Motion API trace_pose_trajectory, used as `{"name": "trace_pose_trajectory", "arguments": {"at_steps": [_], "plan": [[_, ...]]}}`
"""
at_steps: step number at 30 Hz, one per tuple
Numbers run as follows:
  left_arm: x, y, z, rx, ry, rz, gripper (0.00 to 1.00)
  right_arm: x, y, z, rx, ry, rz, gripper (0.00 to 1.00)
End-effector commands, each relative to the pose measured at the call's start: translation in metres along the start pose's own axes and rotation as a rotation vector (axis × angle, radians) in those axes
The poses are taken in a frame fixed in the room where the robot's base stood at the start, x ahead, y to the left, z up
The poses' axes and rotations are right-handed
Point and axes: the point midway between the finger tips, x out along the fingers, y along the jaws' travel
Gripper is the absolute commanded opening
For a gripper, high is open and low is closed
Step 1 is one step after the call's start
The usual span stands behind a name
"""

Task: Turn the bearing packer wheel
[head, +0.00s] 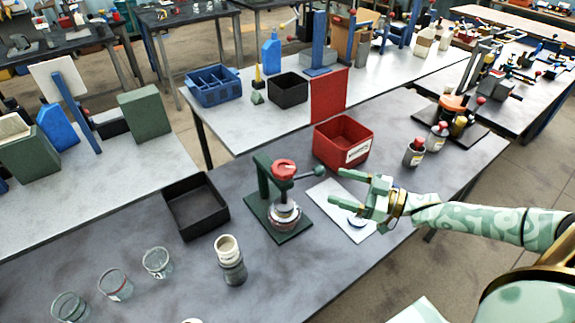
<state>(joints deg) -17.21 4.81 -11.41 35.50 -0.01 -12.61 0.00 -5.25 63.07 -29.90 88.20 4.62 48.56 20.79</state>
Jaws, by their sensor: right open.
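The bearing packer stands on the dark table with a green base (277,219) and a green upright post (264,174). A red round part (284,169) sits at its top, and an arm with a dark knob (319,171) sticks out to the right. A silver, ring-like part (285,214) rests on the base under it. My right gripper (338,190) is open and empty, just right of the knob, with its fingers pointing left. I cannot tell whether a finger touches the knob. My left gripper is not in view.
A white sheet (329,204) with a round part lies under my right gripper. A red bin (342,143) stands behind, a black tray (195,206) left. A jar (230,260) and several glasses (158,263) stand in front left. Small bottles (414,152) stand at right.

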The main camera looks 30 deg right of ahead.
Motion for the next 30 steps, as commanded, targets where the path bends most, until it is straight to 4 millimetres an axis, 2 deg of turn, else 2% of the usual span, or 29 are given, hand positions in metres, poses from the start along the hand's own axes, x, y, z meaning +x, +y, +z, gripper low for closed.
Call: {"name": "trace_pose_trajectory", "arguments": {"at_steps": [5,12,18,24,30], "plan": [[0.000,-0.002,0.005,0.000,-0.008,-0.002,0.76,0.025,0.000,-0.001,0.003,0.003,-0.001,0.77],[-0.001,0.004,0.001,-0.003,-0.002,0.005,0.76,0.087,0.000,-0.001,0.001,0.003,0.000,0.77],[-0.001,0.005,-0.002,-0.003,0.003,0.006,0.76,0.132,0.000,0.000,0.001,0.000,0.000,0.77],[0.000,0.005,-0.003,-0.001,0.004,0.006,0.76,0.156,0.000,0.001,0.000,-0.003,0.001,0.77],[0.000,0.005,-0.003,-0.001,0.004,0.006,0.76,0.161,0.000,0.002,-0.001,-0.005,0.001,0.77]]}}
